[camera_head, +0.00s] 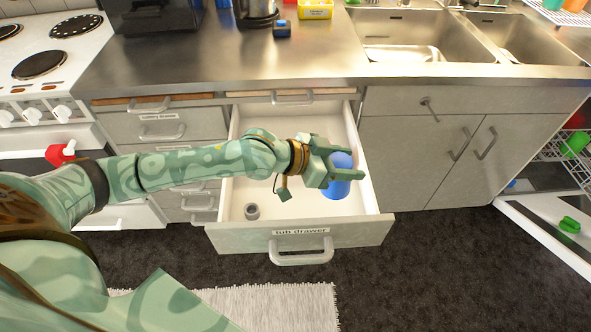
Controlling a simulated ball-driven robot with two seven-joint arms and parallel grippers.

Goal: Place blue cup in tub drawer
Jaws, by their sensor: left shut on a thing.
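The blue cup (337,187) is between the fingers of my left gripper (349,167), which is shut on it. The gripper and cup are over the right part of the tub drawer (300,239), inside its outline. I cannot tell whether the cup touches the drawer floor. The fingers hide part of the cup. The tub drawer is pulled open, with its label and handle on the front. A small grey round object (252,211) lies in its front left corner. My right gripper is not in view.
A steel counter (215,60) runs above the drawers, with a sink (415,40) at the right. A stove (50,60) stands at the left. An open dishwasher (550,225) with green items is at the right. A pale rug (270,305) lies on the dark floor.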

